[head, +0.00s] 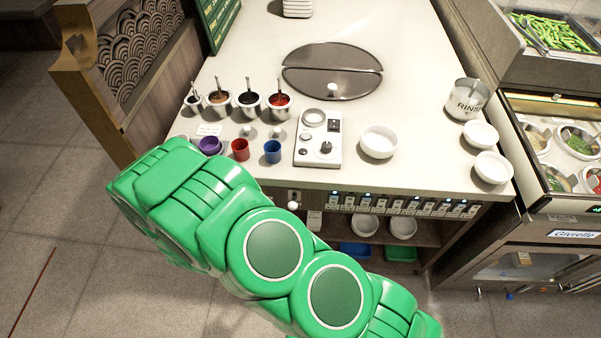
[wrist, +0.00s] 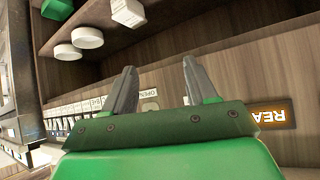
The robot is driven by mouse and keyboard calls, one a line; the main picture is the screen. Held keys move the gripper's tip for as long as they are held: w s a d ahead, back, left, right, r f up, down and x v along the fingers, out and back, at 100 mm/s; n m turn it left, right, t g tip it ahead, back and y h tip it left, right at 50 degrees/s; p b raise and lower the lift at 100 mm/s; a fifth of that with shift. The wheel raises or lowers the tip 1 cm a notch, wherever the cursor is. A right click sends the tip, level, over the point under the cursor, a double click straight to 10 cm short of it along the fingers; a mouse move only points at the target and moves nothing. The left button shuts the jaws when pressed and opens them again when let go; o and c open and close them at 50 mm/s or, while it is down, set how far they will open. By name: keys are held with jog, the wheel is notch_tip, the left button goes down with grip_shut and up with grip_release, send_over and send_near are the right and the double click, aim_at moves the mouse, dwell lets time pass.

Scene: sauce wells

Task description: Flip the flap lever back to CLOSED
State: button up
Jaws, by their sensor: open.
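The flap lever (head: 292,206) shows in the head view as a white knob below a small dark fitting on the counter's front face, just above my arm. I cannot tell its setting from its position. In the wrist view, my gripper (wrist: 161,82) is open, with its two grey fingers apart and nothing held between them. A small pale label (wrist: 148,93) that seems to read OPEN shows beside the left finger. The lever cannot be made out clearly there. My green arm crosses the head view and hides the gripper itself.
A row of small labelled switches (head: 402,205) runs along the counter front. Shelves below hold white bowls (head: 403,227). Sauce pots, cups, a control box (head: 318,138) and a white bowl (head: 379,142) stand on the counter (head: 420,110). An upside-down lit sign (wrist: 268,115) is right of the fingers.

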jog(key=shift+w+a+r+n+g+y, duration=0.45)
jog(key=shift+a+r+g+y, duration=1)
jog(key=shift+r, duration=2.55)
jog(key=shift+w+a+r+n+g+y, duration=0.15)
jog(key=shift+w+a+r+g+y, duration=0.9)
jog(key=shift+r, duration=2.95)
jog(key=s+d+r+n+g, duration=0.1)
jog(key=s+d+r+g, duration=0.1)
jog(key=d+r, duration=0.6)
jog(key=s+d+r+n+g+y, duration=0.1)
jog(key=s+d+r+n+g, duration=0.1)
jog(key=s+d+r, duration=0.3)
jog(key=shift+s+d+r+y, duration=0.3)
jog(key=shift+d+r, duration=1.75)
jog(key=shift+r, duration=2.1)
